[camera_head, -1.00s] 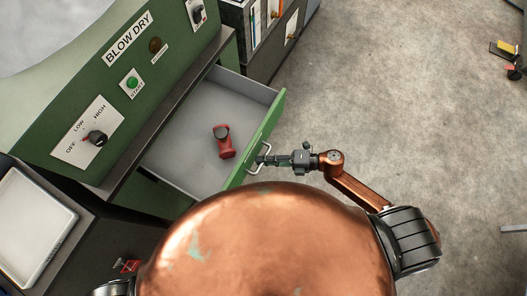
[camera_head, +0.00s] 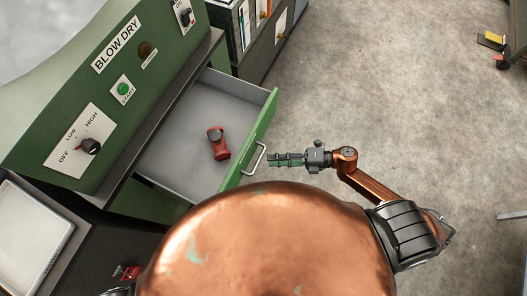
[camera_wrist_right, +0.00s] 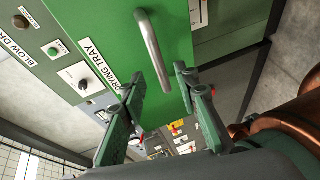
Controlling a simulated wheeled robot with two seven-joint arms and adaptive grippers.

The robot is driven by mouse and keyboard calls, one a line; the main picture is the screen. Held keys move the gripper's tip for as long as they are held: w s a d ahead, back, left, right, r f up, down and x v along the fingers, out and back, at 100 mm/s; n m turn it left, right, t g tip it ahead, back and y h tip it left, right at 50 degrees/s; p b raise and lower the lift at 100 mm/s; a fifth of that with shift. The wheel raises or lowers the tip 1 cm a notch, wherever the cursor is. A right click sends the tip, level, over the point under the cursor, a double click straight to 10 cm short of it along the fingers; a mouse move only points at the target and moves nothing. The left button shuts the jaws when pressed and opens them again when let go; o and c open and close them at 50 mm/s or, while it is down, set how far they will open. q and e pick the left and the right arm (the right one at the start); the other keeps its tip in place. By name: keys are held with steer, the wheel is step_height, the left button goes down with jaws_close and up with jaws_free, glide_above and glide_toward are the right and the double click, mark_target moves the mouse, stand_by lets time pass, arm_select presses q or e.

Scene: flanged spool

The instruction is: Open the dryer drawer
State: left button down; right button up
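The dryer drawer (camera_head: 182,160) is pulled well out of the green BLOW DRY machine, and its grey inside shows. A red spool-like part (camera_head: 218,143) lies in it. The bar handle (camera_head: 254,159) is on the drawer's green front, which also shows in the right wrist view (camera_wrist_right: 175,75) with a DRYING TRAY label. My right gripper (camera_head: 273,160) is just right of the handle, apart from it and empty. In the right wrist view its two fingers (camera_wrist_right: 160,88) are spread, with the handle (camera_wrist_right: 152,50) beyond them. My left gripper is not in view.
The machine's panel has a knob (camera_head: 90,146) and a green START button (camera_head: 124,88). A dark cabinet (camera_head: 262,40) stands behind. A white tray (camera_head: 30,235) is at the lower left. The floor right of my right arm is mostly clear.

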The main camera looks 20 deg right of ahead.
steer(key=v, duration=0.5)
steer(key=shift+d, duration=0.3)
